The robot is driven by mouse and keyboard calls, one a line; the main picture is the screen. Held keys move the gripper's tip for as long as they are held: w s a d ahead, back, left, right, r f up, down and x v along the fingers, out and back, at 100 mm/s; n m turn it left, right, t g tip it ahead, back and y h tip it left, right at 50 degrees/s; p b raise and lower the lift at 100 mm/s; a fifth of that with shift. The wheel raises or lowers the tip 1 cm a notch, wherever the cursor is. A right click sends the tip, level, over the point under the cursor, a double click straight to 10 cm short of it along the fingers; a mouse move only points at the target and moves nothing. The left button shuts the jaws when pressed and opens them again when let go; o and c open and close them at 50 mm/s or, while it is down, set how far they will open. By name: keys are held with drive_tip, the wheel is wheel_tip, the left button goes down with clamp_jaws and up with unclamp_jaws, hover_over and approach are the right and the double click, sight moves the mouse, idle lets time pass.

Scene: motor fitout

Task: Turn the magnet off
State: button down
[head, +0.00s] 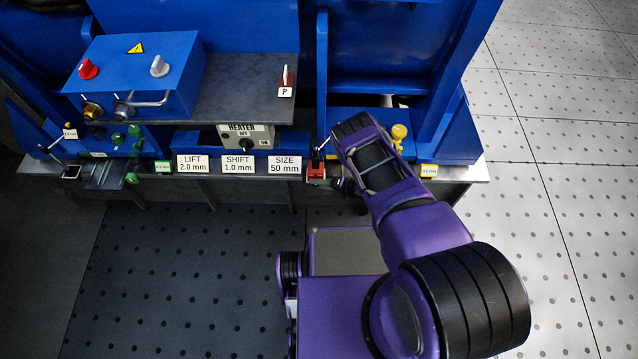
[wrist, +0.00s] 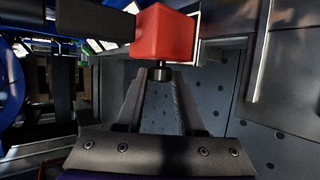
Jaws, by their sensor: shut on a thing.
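A small red block (head: 316,170), which I take to be the magnet, sits at the front edge of the bench in the head view, with a thin rod rising from it. In the wrist view the red block (wrist: 164,34) fills the top middle. A short black knob (wrist: 160,73) sticks out of its face towards me. My gripper (wrist: 160,80) has its two fingers on either side of this knob and is shut on it. Any marking of on or off is not readable. In the head view my arm hides most of the gripper.
Labels LIFT, SHIFT and SIZE (head: 285,166) line the bench edge left of the red block. A heater box (head: 246,136) and a blue control box (head: 138,72) stand further left. A yellow knob (head: 399,132) is right of my wrist. Open floor (head: 550,200) lies to the right.

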drive_tip(key=shift+f+y, duration=0.1)
drive_tip(key=shift+y, duration=0.7)
drive_tip(key=shift+w, duration=0.1)
drive_tip(key=c, duration=0.5)
unclamp_jaws()
drive_tip(key=p+v, duration=0.1)
drive_tip(key=v, duration=0.7)
drive_tip(key=p+v, duration=0.2)
drive_tip(key=v, duration=0.7)
drive_tip(key=shift+s+d+f, duration=0.1)
drive_tip(key=shift+s+d, duration=0.15)
drive_tip(key=shift+w+m, duration=0.1)
drive_tip(key=shift+m, duration=0.2)
